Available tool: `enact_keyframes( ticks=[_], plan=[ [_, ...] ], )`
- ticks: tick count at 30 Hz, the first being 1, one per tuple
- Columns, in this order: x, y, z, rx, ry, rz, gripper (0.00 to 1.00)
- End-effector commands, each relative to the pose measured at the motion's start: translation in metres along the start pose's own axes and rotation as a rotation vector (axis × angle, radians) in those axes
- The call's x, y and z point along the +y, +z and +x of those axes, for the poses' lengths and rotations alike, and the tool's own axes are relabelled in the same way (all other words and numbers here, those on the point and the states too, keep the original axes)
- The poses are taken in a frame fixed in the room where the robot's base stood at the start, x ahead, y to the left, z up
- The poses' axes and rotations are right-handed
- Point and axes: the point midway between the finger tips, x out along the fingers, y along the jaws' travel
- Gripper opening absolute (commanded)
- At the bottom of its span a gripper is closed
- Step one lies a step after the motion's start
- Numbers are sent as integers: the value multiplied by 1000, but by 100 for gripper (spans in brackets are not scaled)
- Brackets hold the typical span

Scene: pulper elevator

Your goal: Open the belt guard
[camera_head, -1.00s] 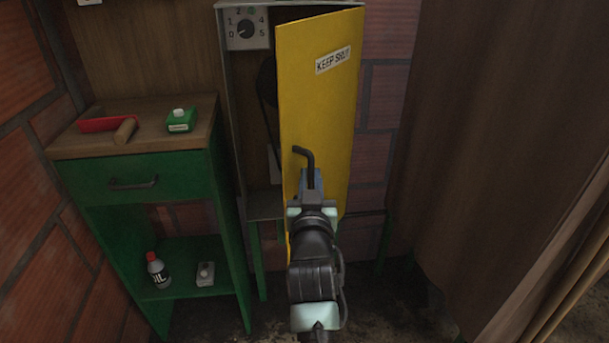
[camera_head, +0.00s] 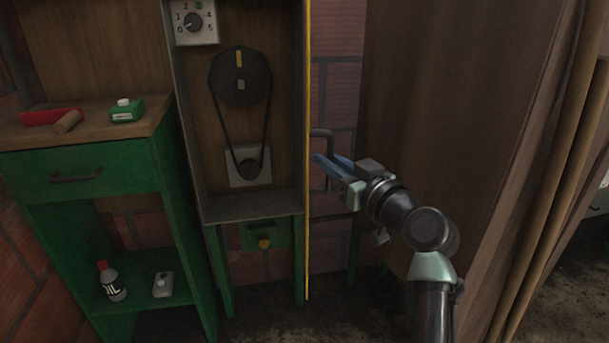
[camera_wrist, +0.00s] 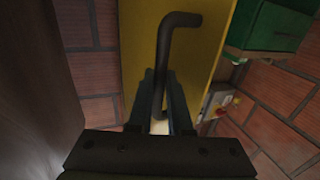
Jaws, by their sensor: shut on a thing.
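The yellow belt guard (camera_head: 307,150) stands swung wide open and is seen almost edge-on in the head view. The wrist view shows its yellow face (camera_wrist: 217,45). Its dark bent handle (camera_head: 322,132) sticks out to the right; in the wrist view the handle (camera_wrist: 166,50) runs down between my fingers. My gripper (camera_head: 325,162) is shut on the handle, to the right of the guard; it also shows in the wrist view (camera_wrist: 161,85). The black belt (camera_head: 231,130) and its pulleys (camera_head: 240,78) are exposed inside the housing (camera_head: 185,140).
A dial (camera_head: 194,22) tops the housing. A brown curtain (camera_head: 430,110) hangs close behind my arm.

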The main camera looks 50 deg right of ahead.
Motion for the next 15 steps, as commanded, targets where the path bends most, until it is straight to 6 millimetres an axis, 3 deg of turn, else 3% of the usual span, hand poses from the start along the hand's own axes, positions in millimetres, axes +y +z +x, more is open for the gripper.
enact_keyframes(
  ticks=[6, 15],
  plan=[
    [28, 2, -8, 8, -79, 0, 0],
    [44, -2, -12, 7, -148, -1, 0]
  ],
)
